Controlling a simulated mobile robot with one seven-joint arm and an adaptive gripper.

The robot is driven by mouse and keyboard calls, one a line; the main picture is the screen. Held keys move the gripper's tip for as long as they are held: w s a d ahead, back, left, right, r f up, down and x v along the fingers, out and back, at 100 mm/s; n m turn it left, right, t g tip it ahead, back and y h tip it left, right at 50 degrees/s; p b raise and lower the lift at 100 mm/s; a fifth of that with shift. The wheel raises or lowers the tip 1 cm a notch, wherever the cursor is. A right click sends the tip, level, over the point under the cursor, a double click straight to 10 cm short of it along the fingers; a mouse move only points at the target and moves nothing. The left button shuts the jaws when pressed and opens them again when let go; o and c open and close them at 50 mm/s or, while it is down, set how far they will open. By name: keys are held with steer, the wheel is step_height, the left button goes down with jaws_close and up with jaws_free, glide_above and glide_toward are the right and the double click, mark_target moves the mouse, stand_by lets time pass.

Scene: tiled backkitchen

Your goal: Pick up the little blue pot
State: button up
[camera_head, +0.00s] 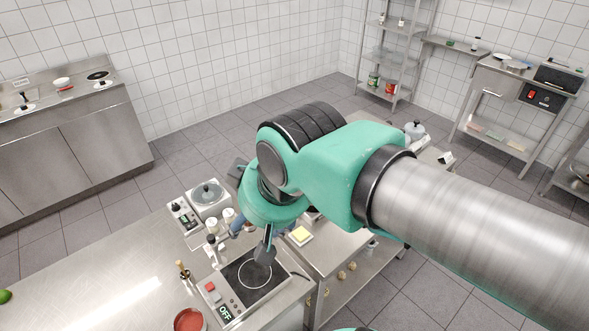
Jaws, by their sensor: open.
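My arm reaches in from the right, and its green wrist hangs over the steel counter. My gripper (264,250) points down below the wrist, mostly hidden by it; a dark grey finger shows above the black hob (247,278). The jaws are open, and I see nothing held. A small blue patch (238,228) shows at the left edge of the wrist, beside the white jars. It may be the little blue pot, mostly hidden by my wrist; I cannot tell for sure.
A scale with a grey-lidded pot (206,193) stands behind the hob. White jars (228,215) are close to my wrist. A red bowl (188,321) and a pepper mill (183,271) stand to the left. The counter's left part (100,275) is mostly clear.

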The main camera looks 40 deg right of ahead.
steer(key=w+d+f+n+g+p, duration=0.1)
steer(key=w+d, duration=0.8)
steer(key=w, duration=0.4)
steer(key=w+d+g+p, duration=0.1)
steer(key=w+d, duration=0.8)
steer(key=w, duration=0.4)
steer(key=w+d+f, duration=0.3)
steer(key=d+f, duration=0.4)
steer(key=d, duration=0.2)
steer(key=w+d+f+g, duration=0.1)
steer(key=w+d+f, duration=0.3)
steer(key=d+f, duration=0.4)
steer(key=w+d+f+n+g, duration=0.1)
steer(key=w+d+f, duration=0.3)
steer(key=d+f, duration=0.3)
steer(key=d+p, duration=0.1)
steer(key=d, duration=0.2)
steer(key=shift+w+f, duration=0.25)
steer(key=shift+f, duration=0.05)
steer(key=shift+d+f, duration=0.1)
steer(key=shift+w+f+b, duration=0.15)
steer(key=shift+w+f, duration=0.05)
steer(key=shift+f, duration=1.2)
steer(key=shift+w+f+b, duration=0.1)
steer(key=shift+w+f, duration=0.05)
steer(key=shift+f, duration=1.2)
steer(key=shift+w+f+b, duration=0.15)
steer(key=shift+w+f, duration=0.05)
steer(key=shift+f, duration=1.2)
steer(key=shift+f, duration=0.1)
